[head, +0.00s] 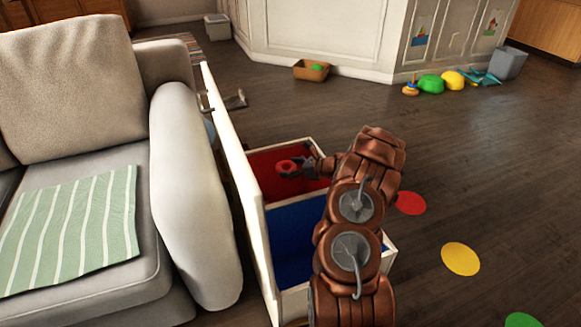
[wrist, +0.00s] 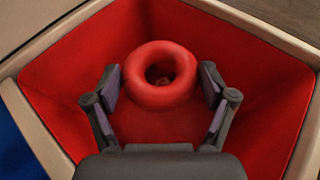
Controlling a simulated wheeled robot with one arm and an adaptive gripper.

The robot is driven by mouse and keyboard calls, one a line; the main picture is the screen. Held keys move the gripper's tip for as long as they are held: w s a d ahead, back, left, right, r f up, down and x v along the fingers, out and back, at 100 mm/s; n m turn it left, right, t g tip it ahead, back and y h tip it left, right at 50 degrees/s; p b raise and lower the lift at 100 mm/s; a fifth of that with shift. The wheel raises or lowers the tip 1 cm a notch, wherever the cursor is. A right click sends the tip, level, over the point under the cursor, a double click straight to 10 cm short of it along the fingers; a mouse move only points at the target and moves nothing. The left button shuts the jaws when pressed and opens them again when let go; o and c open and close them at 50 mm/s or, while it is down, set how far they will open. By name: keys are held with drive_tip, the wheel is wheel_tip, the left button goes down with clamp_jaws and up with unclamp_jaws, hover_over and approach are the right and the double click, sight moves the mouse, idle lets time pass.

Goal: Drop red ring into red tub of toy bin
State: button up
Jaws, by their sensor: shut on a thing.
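The red ring (wrist: 160,95) is between the fingertips of my gripper (wrist: 160,90), and the gripper is shut on it. In the wrist view the ring is over the red tub (wrist: 265,80), with the tub's walls around it. In the head view the red ring (head: 286,167) and my gripper (head: 290,168) show over the red tub (head: 262,162) of the toy bin (head: 300,143). How far the ring is above the tub floor is hard to tell.
A blue tub (head: 290,240) is nearer to me in the same bin. A tall white panel (head: 240,175) stands at the bin's left, beside the grey sofa (head: 190,190). Coloured floor discs, including a yellow one (head: 460,258), lie to the right on open floor.

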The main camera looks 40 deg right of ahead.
drive_tip(key=o, duration=0.9)
drive_tip(key=shift+o, duration=0.2)
drive_tip(key=v, duration=1.2)
drive_tip(key=shift+f, duration=0.1)
